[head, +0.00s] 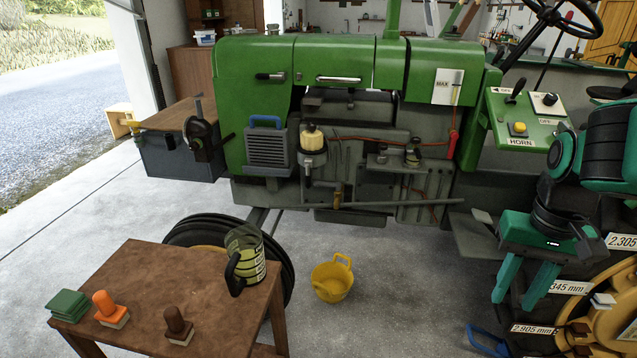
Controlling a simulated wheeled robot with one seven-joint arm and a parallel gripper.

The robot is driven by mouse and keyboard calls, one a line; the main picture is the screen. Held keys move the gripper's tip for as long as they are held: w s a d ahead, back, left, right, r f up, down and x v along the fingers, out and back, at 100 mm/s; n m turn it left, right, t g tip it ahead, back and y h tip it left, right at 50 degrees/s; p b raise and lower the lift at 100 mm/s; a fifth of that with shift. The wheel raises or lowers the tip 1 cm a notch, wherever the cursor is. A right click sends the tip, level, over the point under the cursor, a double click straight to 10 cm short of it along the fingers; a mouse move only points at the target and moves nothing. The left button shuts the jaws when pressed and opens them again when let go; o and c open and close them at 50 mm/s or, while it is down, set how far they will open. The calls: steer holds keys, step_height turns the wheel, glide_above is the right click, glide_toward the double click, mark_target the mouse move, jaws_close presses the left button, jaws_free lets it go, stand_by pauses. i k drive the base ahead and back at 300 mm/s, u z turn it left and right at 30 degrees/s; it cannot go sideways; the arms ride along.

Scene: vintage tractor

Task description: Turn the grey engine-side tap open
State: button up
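The green tractor's engine side (365,170) faces me, with grey metal panels, a red cable and several small fittings. A small grey fitting with a dark top (382,154) sits near its middle; I cannot tell for sure whether it is the tap. A small brass-coloured fitting (338,197) sits lower, by the grey pipe. The tap's handle position is too small to tell. My gripper (513,302) hangs at the right, fingers down and apart, with nothing between them. It is well to the right of the engine fittings and apart from them.
A brown table (150,280) at front left bears a jug (246,262), brushes and green pads. A yellow bucket (332,279) stands on the floor. The green control panel (525,118) and the yellow wheel (600,325) are near my arm. Floor around the bucket is clear.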

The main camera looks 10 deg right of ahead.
mark_target(337, 186)
steer(key=i, duration=0.9)
steer(key=z, duration=0.1)
